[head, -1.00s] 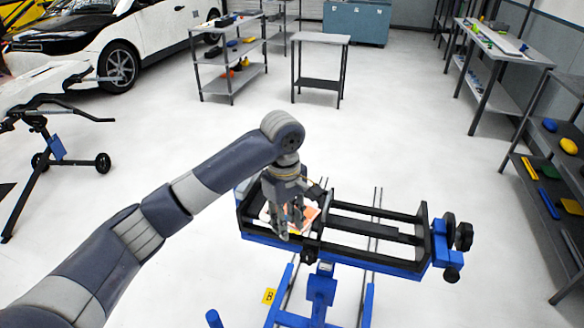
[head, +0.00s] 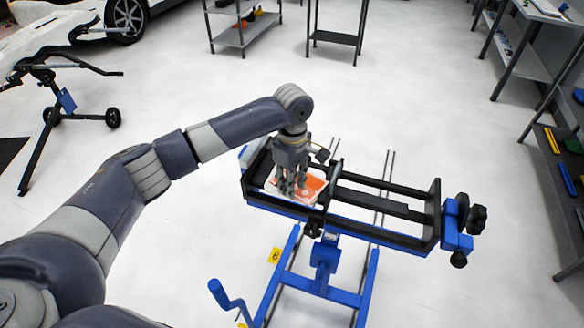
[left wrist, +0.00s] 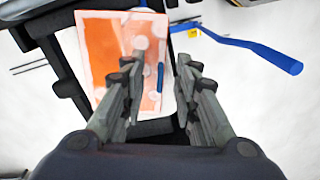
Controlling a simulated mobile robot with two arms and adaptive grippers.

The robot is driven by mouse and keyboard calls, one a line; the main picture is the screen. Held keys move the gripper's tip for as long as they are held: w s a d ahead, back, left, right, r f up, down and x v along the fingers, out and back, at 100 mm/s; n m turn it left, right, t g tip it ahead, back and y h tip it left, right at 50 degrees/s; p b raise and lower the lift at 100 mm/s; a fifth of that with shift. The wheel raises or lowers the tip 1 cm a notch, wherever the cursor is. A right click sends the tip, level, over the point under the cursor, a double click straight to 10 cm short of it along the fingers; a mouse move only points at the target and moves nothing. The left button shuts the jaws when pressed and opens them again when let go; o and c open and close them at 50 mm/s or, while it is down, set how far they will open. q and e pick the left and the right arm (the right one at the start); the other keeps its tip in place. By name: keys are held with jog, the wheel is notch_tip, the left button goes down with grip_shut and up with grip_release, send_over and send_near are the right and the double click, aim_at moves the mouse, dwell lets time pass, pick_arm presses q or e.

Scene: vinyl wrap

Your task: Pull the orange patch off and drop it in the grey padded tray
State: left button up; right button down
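The orange patch (head: 312,186) lies on a pale rectangular panel held in a black and blue stand. In the left wrist view the patch (left wrist: 100,47) is a flat orange area with pinkish and white spots on its right side. My left gripper (head: 289,190) points down over the panel, covering part of it. In the left wrist view its fingers (left wrist: 160,66) are apart with nothing between them; the left finger overlaps the patch and the right one is beside the panel's right edge. Whether a fingertip touches is unclear. No grey padded tray can be made out. My right gripper is out of view.
The stand's black rails (head: 385,208) run to the right, ending in dark knobs (head: 478,217). A blue crank handle (head: 222,293) sticks out at the front. Shelves (head: 560,165) stand at the right and back. The pale floor around the stand is open.

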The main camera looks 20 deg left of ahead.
pick_arm(q)
jog(key=shift+s+f, duration=0.1)
jog(key=shift+f, duration=0.45)
grip_shut()
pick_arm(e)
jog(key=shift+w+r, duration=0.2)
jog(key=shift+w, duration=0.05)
pick_arm(q)
jog(key=shift+r+p, duration=0.7)
jog(key=shift+p, duration=0.55)
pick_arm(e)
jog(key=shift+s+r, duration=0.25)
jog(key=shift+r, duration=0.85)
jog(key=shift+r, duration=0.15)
